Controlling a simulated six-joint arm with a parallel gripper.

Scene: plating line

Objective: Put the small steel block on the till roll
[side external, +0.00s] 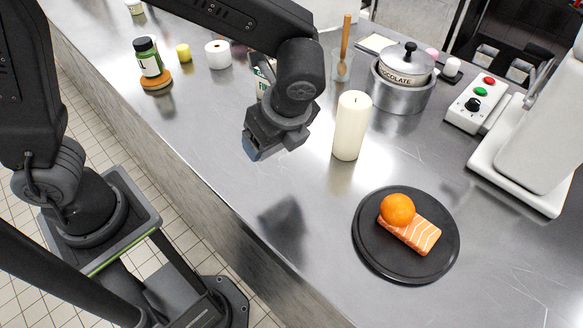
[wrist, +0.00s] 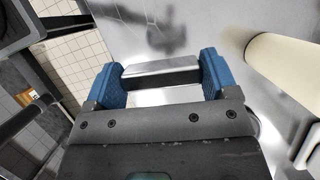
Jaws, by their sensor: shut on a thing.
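The small steel block (wrist: 160,71) is a shiny bar held between the two blue fingers of my gripper in the wrist view. My gripper (side external: 262,143) is shut on it and hangs above the counter, left of the candle, in the side external view. The block is mostly hidden by the gripper there. The till roll appears to be the short white cylinder (side external: 217,56) standing at the back left of the counter. It is well apart from my gripper, up and left of it, and nothing sits on its top.
A tall cream candle (side external: 350,128) stands close to the right of my gripper. A black plate (side external: 372,254) with salmon and an orange lies in front.

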